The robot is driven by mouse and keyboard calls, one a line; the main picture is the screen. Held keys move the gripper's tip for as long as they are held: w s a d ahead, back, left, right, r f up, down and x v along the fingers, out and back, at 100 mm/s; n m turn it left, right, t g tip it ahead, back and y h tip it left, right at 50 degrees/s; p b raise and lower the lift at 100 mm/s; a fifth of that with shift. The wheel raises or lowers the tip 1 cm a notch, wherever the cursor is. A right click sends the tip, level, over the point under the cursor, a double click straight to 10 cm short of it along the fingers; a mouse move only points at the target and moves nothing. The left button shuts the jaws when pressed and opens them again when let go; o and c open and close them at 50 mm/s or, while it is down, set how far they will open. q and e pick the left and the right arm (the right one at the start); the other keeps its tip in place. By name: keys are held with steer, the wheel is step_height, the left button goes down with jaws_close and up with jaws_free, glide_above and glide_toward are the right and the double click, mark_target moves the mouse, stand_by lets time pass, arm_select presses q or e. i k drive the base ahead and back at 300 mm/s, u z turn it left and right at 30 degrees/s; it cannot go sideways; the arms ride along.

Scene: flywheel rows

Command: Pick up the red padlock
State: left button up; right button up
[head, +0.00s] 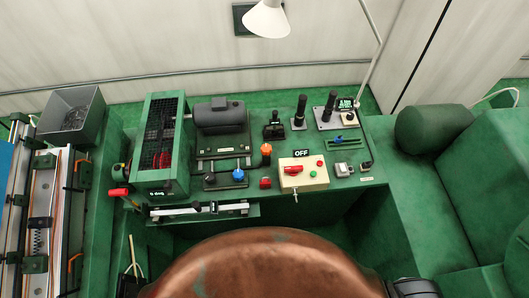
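Neither my left nor my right gripper can be made out. A dark part at the bottom right edge is cut off, and I cannot tell what it is.
The cream box (304,173) with a red lever and an OFF sign (301,153) stands right of the red item. A blue knob (238,175) and orange knob (266,150) are close by. A caged machine (162,130) stands left, a white lamp (267,20) above.

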mark_target(263, 183)
steer(key=u, duration=1.3)
steer(key=k, duration=0.7)
steer(key=z, duration=0.2)
